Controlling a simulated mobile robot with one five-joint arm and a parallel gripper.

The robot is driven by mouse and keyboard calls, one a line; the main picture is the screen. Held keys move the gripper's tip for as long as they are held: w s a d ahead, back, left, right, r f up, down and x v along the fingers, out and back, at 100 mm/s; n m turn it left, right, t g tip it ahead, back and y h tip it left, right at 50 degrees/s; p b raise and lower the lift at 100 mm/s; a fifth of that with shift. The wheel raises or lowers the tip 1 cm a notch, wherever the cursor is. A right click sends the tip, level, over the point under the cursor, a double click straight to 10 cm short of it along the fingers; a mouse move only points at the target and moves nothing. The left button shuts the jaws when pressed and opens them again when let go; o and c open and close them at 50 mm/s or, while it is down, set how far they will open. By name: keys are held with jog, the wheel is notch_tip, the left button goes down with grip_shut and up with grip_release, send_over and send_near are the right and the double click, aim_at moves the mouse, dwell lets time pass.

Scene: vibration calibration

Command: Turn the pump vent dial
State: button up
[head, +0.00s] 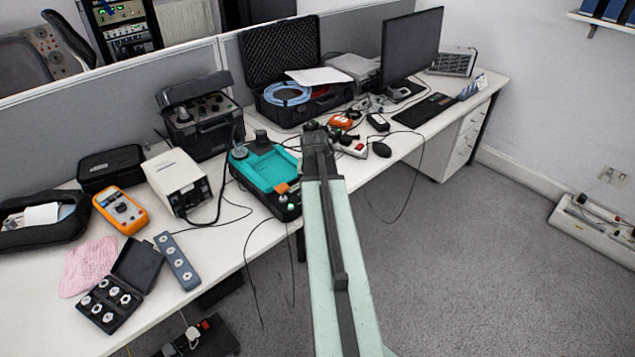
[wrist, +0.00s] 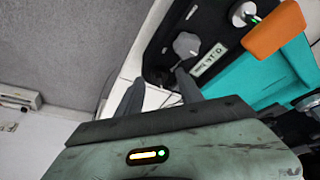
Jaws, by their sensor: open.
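The teal and black pump (head: 268,168) sits at the front edge of the desk, left of my arm in the head view. In the wrist view its teal body (wrist: 275,78) fills the right side. A grey faceted dial (wrist: 186,45) stands on its black panel beside a white label (wrist: 208,60), whose text I cannot read surely. My gripper (wrist: 158,77) is open and empty. Its right fingertip is close to the dial's near side; the dial is not between the fingers, and I cannot tell whether they touch. The fingers are not clearly seen in the head view.
An orange block (wrist: 274,28) and a round silver knob (wrist: 243,14) with a green mark are near the dial. A white power unit (head: 176,179) stands left of the pump. Cables hang over the desk edge. Open floor (head: 470,260) lies to the right.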

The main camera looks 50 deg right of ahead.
jog(key=p+v, duration=0.7)
jog(key=shift+r, duration=0.35)
jog(key=shift+s+a, duration=0.1)
